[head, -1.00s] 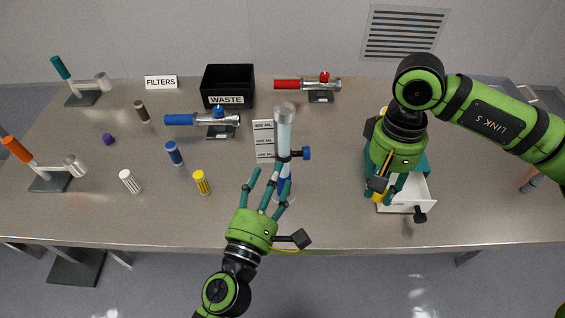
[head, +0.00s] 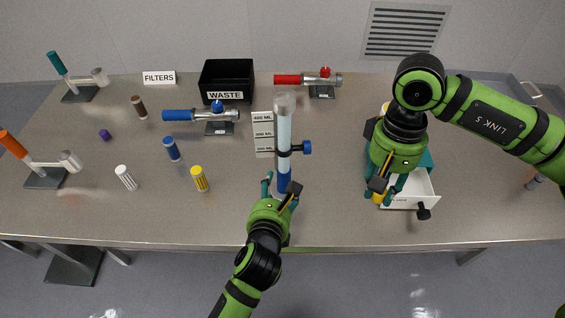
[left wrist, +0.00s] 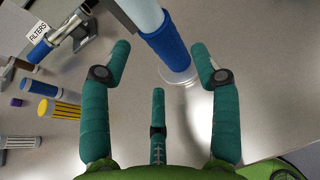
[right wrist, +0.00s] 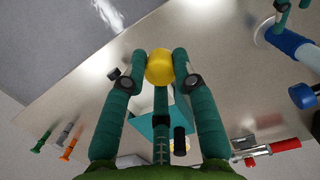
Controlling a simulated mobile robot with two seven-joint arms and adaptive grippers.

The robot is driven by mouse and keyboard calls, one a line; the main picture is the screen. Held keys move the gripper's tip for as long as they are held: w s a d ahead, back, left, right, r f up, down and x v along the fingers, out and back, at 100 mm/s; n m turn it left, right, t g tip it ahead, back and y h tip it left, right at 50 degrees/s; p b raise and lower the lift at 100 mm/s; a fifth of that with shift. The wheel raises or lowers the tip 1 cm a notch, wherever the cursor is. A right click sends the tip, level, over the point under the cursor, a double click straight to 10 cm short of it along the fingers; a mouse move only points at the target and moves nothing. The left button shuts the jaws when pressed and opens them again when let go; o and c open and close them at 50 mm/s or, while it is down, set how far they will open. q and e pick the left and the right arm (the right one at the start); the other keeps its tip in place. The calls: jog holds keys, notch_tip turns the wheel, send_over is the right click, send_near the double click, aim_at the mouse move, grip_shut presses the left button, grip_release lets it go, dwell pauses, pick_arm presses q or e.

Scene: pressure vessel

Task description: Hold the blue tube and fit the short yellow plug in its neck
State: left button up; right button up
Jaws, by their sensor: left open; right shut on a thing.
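The blue tube (head: 284,135), pale above with a blue lower sleeve, stands upright at mid-table on a clear round base. It also shows in the left wrist view (left wrist: 167,46). My left gripper (head: 281,190) is open low at the tube's near side. In the left wrist view its fingers (left wrist: 162,62) spread to either side of the sleeve, with a visible gap. My right gripper (head: 384,196) is shut on the short yellow plug (right wrist: 160,66), above the open white drawer and right of the tube. The plug is mostly hidden in the head view (head: 378,197).
A volume scale card (head: 263,136) stands left of the tube. A blue-handled valve (head: 205,115), a red-handled valve (head: 310,80) and a black waste bin (head: 227,82) are behind. Several coloured filters, including a yellow-striped one (head: 200,179), stand at left. The white drawer (head: 412,194) sticks out at right.

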aim_at(280, 181)
pick_arm(q)
jog(key=b+x, duration=0.2)
jog(key=x, duration=0.3)
jog(key=shift+f+b, duration=0.1)
jog(key=shift+b, duration=0.2)
pick_arm(e)
notch_tip(280, 181, down, 3)
jog(key=shift+f, duration=0.1)
pick_arm(q)
jog(key=shift+w+d+f+b, duration=0.15)
jog(key=shift+w+b, duration=0.2)
jog(key=shift+w, duration=0.4)
pick_arm(e)
jog(key=shift+f, duration=0.35)
pick_arm(q)
jog(key=shift+s, duration=0.1)
jog(key=c, duration=1.1)
